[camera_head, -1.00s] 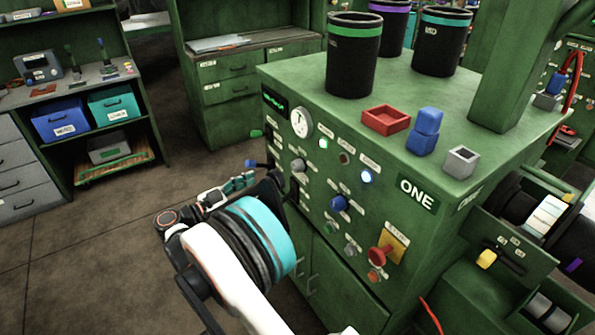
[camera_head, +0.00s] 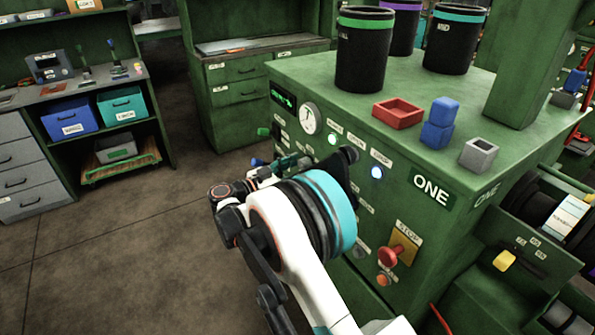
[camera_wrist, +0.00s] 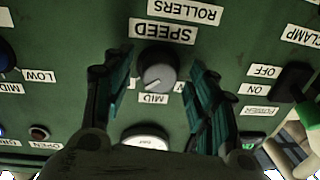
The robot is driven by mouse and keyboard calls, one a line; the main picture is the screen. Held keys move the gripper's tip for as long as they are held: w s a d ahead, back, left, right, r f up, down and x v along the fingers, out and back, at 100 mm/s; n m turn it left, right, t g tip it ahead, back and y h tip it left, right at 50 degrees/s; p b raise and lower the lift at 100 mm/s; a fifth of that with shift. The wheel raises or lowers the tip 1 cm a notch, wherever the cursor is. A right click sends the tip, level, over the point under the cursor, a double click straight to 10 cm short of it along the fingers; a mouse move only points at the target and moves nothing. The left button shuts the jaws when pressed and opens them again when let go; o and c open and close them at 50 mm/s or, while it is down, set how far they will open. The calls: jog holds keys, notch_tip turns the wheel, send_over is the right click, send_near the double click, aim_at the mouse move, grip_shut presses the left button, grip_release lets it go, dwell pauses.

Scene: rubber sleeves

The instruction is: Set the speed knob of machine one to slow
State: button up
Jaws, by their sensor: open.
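Machine one (camera_head: 350,108) is the green cabinet with the "ONE" label. In the wrist view its grey round speed knob (camera_wrist: 158,70) sits under the "SPEED" label, with a "MID" label just below it. The knob's pale pointer mark faces down and slightly left, towards "MID". My gripper (camera_wrist: 160,72) is open, with one teal-and-black finger on each side of the knob and gaps visible between; whether the fingers reach its depth is unclear. In the head view my gripper (camera_head: 290,166) is at the panel, and my arm hides the knob.
A black power switch (camera_wrist: 294,80) is right of the knob, and a dark blue knob (camera_wrist: 5,55) is at the left edge. A white gauge (camera_wrist: 146,136) is below. In the head view a red stop button (camera_head: 388,256) projects from the panel. Floor to the left is clear.

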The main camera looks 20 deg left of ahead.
jog(key=c, duration=1.1)
jog(key=shift+n, duration=0.3)
jog(key=n, duration=0.4)
jog(key=shift+r+n+p, duration=0.15)
jog(key=shift+n+p, duration=0.15)
jog(key=n, duration=0.4)
jog(key=shift+g, duration=0.4)
jog(key=n, duration=0.5)
jog(key=shift+r+g+p, duration=0.1)
jog(key=shift+g+p, duration=0.2)
jog(key=shift+p, duration=0.05)
jog(key=n, duration=0.4)
jog(key=shift+n+h, duration=0.3)
jog(key=shift+o, duration=0.2)
